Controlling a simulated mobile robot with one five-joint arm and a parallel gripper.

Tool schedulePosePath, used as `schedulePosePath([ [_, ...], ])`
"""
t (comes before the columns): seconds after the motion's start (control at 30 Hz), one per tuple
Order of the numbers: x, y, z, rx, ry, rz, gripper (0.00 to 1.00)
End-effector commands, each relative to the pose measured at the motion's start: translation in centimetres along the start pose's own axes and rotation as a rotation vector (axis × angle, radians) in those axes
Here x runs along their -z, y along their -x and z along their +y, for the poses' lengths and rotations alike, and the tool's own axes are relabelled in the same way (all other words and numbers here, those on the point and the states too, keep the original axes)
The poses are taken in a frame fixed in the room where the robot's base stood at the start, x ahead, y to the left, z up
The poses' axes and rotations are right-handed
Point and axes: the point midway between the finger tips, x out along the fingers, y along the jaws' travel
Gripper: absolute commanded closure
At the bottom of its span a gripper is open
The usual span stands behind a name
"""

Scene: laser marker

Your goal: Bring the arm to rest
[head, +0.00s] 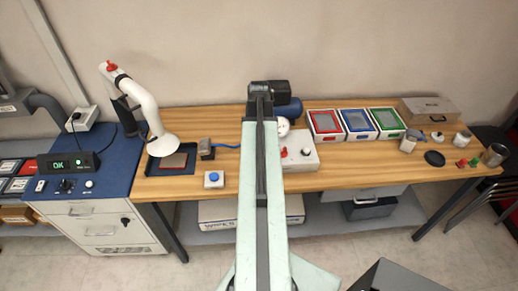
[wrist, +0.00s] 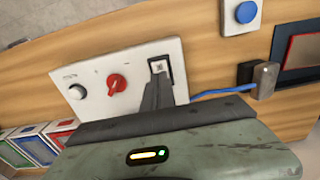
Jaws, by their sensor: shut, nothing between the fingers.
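My gripper (wrist: 158,84) is shut and empty in the wrist view. Its dark fingertips are over the lower part of a black-framed switch (wrist: 158,64) on a white control box (wrist: 103,97). I cannot tell whether they touch it. The fingers cannot be made out there.
The wooden table (head: 380,178) holds red, blue and green trays (head: 358,122) to the right. At left are a white fume arm (head: 140,95), a dark plate (head: 170,166), a blue button (head: 214,179) and a controller reading OK (head: 68,162). Small jars stand at the right end.

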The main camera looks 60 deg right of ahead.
Motion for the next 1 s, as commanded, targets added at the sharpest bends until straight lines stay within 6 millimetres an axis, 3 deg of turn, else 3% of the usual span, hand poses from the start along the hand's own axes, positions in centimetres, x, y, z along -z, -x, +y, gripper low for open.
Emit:
schedulePosePath([
  [0.2, 0.0, 2.3, 0.0, 0.0, 0.0, 0.0, 1.0],
  [0.73, 0.0, 2.1, -0.5, 0.0, 0.008, 0.0, 1.0],
  [0.77, 0.1, 2.0, -1.1, 0.0, 0.018, 0.0, 1.0],
  [0.87, 0.1, 1.4, -5.8, 0.001, 0.098, 0.0, 1.0],
  [0.97, -0.9, 0.5, -13.8, 0.0, 0.237, 0.0, 1.0],
  [1.0, -1.9, 0.1, -17.3, 0.0, 0.299, 0.0, 1.0],
])
